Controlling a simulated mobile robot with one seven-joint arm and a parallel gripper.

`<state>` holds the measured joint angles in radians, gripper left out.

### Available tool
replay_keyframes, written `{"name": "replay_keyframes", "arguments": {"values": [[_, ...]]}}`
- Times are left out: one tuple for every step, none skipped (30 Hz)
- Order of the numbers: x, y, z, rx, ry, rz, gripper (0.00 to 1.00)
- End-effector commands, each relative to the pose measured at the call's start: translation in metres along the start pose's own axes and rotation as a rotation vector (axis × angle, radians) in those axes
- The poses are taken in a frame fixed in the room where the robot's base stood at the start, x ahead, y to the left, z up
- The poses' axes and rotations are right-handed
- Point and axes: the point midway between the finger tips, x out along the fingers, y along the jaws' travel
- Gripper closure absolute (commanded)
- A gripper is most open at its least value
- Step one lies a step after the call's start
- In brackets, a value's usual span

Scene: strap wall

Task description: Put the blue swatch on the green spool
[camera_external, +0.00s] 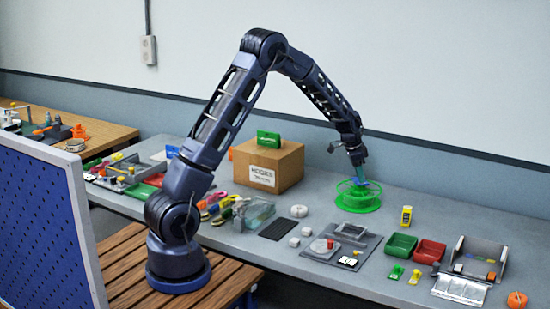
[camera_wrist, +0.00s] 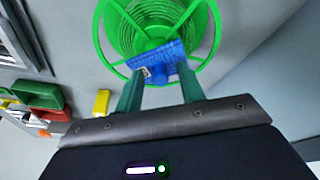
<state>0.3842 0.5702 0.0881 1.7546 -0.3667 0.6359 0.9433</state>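The blue swatch (camera_wrist: 157,60) is a small, slightly rumpled piece with a pale tag on its left part. It lies across my two green fingertips in the wrist view. The green spool (camera_wrist: 205,70) is a round, open-framed reel with a spoked rim, directly behind the swatch. In the external view the spool (camera_external: 357,200) stands on the grey bench, and the swatch (camera_external: 368,183) shows as a bit of blue at its top. My gripper (camera_wrist: 160,70) points down over the spool with its fingers apart at the swatch. Whether they grip it, and whether it touches the spool, is unclear.
A cardboard box (camera_external: 268,168) with a green item on top stands left of the spool. A yellow item (camera_external: 406,215), a green tray (camera_external: 401,246) and a red tray (camera_external: 429,251) are to the right. The bench behind the spool is clear up to the wall.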

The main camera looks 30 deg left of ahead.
Motion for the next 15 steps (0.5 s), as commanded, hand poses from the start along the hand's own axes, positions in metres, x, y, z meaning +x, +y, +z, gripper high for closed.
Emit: {"name": "replay_keyframes", "arguments": {"values": [[0.0,0.0,0.0,0.0,0.0,0.0,0.62],[0.0,0.0,0.0,0.0,0.0,0.0,0.62],[0.0,0.0,0.0,0.0,0.0,0.0,0.62],[0.0,0.0,0.0,0.0,0.0,0.0,0.62],[0.0,0.0,0.0,0.0,0.0,0.0,0.62],[0.0,0.0,0.0,0.0,0.0,0.0,0.62],[-0.001,0.0,0.0,0.0,0.0,0.0,0.62],[-0.002,0.0,-0.001,0.0,0.0,0.0,0.62],[-0.003,0.0,-0.001,0.0,0.001,0.0,0.62],[-0.005,0.0,-0.001,0.0,0.001,0.0,0.62],[-0.008,0.0,-0.001,0.0,0.001,-0.001,0.62],[-0.013,-0.001,-0.001,0.0,0.002,-0.001,0.62],[-0.017,-0.001,-0.002,0.0,0.003,-0.002,0.62],[-0.022,-0.001,-0.002,-0.001,0.003,-0.002,0.62],[-0.029,-0.001,-0.001,-0.001,0.003,-0.001,0.62]]}}
